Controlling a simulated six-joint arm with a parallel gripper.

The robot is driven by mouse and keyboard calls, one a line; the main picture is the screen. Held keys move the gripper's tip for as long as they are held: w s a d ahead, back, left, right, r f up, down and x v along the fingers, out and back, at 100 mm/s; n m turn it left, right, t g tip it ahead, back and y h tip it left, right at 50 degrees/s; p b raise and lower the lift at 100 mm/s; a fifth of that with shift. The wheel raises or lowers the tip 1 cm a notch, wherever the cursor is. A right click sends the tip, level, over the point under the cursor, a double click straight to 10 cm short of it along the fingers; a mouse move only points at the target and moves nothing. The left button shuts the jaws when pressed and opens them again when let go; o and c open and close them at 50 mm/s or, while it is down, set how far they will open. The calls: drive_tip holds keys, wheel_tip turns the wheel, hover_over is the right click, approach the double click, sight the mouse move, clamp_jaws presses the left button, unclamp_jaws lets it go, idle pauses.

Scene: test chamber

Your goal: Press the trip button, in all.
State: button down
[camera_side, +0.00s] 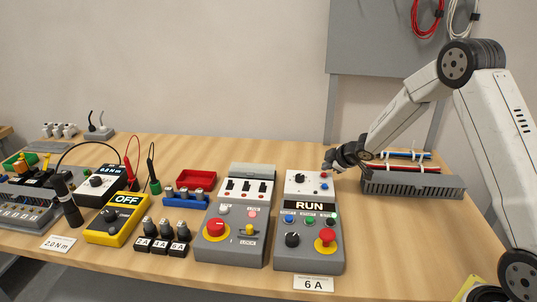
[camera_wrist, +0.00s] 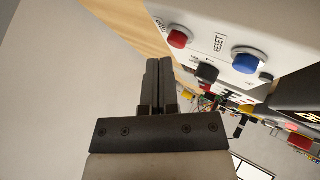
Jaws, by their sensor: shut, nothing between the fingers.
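The grey and white control box (camera_side: 280,250) stands on the bench with its display lit and reading RUN. Its raised upper panel carries a red button (camera_side: 323,175), a blue button (camera_side: 324,186) and a black knob. In the wrist view the red button (camera_wrist: 178,38) has a label I cannot read fully; the blue button (camera_wrist: 245,60) is beside the word RESET. My gripper (camera_side: 327,167) is shut and empty, close by the red button at the panel's back right. Its shut fingers (camera_wrist: 159,68) also show in the wrist view, apart from the buttons in the picture.
A second box (camera_side: 232,250) with a red mushroom button stands left of it. A grey slotted duct (camera_side: 412,187) with wires lies right of my gripper. A yellow OFF meter (camera_side: 112,222) and black blocks stand further left. The bench's right front is clear.

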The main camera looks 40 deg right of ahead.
sight(326, 175)
drive_tip(key=shift+f, duration=0.8)
idle(1.3)
drive_tip(key=shift+r, duration=0.9)
drive_tip(key=shift+r, duration=0.2)
drive_tip(key=shift+r, duration=2.35)
